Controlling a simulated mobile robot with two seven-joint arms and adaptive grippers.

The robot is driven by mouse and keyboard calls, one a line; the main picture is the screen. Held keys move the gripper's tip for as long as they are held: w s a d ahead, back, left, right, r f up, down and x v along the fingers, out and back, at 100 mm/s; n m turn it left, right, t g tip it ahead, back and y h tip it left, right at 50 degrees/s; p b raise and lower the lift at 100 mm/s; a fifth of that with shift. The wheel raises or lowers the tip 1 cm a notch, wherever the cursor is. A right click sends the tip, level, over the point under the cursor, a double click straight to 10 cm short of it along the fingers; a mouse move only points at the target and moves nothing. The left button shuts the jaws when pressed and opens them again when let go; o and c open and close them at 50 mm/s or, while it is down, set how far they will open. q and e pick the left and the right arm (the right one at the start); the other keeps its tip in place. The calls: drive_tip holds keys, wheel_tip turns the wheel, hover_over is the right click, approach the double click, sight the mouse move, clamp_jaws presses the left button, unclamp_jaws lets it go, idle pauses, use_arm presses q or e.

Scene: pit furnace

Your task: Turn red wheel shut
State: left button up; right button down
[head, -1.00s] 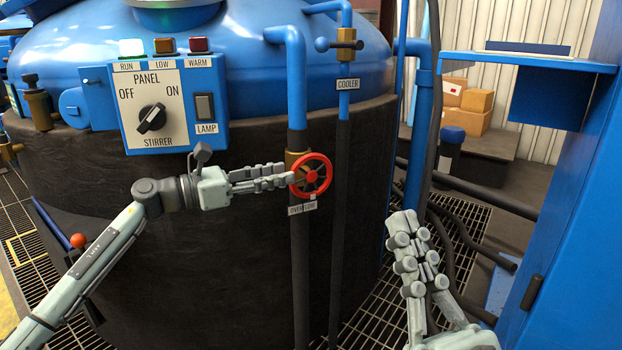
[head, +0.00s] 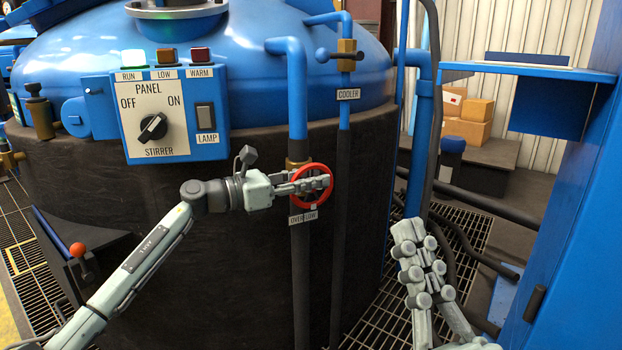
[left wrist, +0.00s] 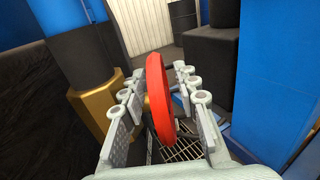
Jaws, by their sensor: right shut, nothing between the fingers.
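The red wheel (head: 311,167) is on a brass valve (head: 295,161) on the overflow pipe, above the OVERFLOW label (head: 302,218). My left gripper (head: 325,184) reaches across the wheel's face in the head view and hides part of it. In the left wrist view the red wheel (left wrist: 158,95) is edge-on between the two fingers, with gaps seen at both sides. The left gripper (left wrist: 158,84) is open around the wheel's rim. My right gripper (head: 409,232) is shut and empty, low at the right, away from the wheel.
The switch panel (head: 165,115) is above my left arm, with its RUN lamp lit. The cooler pipe (head: 340,200) runs just right of the wheel. An orange-knobbed lever (head: 78,250) stands at lower left. A blue cabinet (head: 580,240) bounds the right side.

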use_arm(q)
clamp_jaws()
